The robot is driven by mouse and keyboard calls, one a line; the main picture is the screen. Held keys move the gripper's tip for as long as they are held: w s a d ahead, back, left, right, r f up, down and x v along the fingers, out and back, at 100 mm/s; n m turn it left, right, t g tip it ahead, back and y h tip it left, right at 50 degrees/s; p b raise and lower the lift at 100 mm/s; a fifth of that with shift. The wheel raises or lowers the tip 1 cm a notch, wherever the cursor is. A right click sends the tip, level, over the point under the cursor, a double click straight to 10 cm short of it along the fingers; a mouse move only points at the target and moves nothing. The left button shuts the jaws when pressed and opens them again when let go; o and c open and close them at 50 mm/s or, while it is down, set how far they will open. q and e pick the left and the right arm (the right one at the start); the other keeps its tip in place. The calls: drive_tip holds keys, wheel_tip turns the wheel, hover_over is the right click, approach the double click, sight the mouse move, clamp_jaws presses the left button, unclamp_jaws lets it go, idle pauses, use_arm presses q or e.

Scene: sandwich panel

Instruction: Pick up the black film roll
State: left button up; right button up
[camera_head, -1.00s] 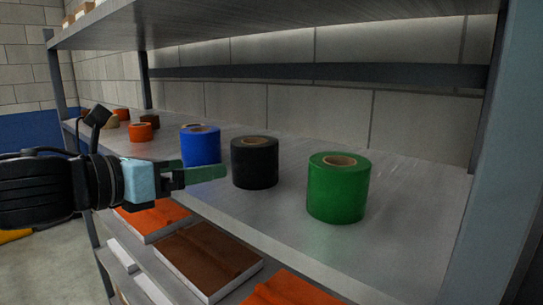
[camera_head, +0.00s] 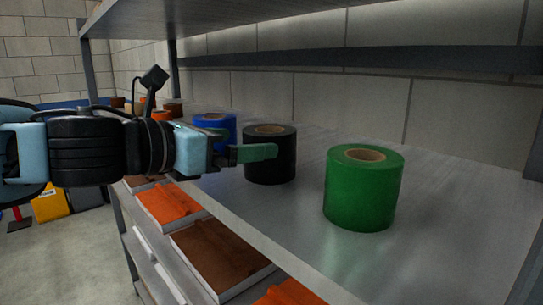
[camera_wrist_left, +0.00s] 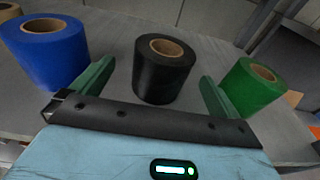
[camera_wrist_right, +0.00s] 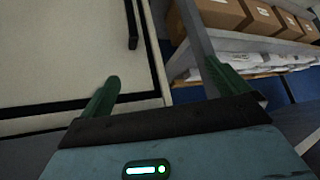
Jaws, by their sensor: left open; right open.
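The black film roll (camera_head: 276,160) stands upright on the grey metal shelf, between a blue roll (camera_head: 217,130) and a green roll (camera_head: 363,187). My left gripper (camera_head: 256,154) reaches in from the left at the height of the roll, its green finger overlapping the roll's left side in the head view. In the left wrist view the black roll (camera_wrist_left: 163,72) stands ahead between the two open fingers, with clear space on both sides. That gripper (camera_wrist_left: 155,85) holds nothing. My right gripper (camera_wrist_right: 165,90) is open and empty, away from the shelf; it is not in the head view.
The shelf surface (camera_head: 310,225) is bare in front of the rolls. Smaller orange and brown rolls stand farther left. An upper shelf (camera_head: 300,15) hangs overhead. Trays with brown and orange sheets (camera_head: 215,255) lie on the level below. Cardboard boxes (camera_wrist_right: 255,18) show in the right wrist view.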

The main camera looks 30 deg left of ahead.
use_arm(q)
drive_tip(key=shift+w+d+f, duration=0.1)
drive_tip(key=shift+w, duration=0.1)
drive_tip(key=b+x, duration=0.1)
drive_tip(key=x, duration=0.2)
drive_tip(key=shift+w+d+f+b, duration=0.15)
drive_tip(key=shift+w+d+b, duration=0.05)
drive_tip(key=shift+d+b, duration=0.2)
drive_tip(key=shift+w+d, duration=0.2)
drive_tip(key=shift+w, duration=0.3)
use_arm(e)
drive_tip(key=shift+s+f, duration=0.3)
drive_tip(key=shift+f, duration=0.3)
drive_tip(key=shift+s+f, duration=0.25)
drive_tip(key=shift+f, duration=0.3)
use_arm(q)
drive_tip(key=c, duration=1.1)
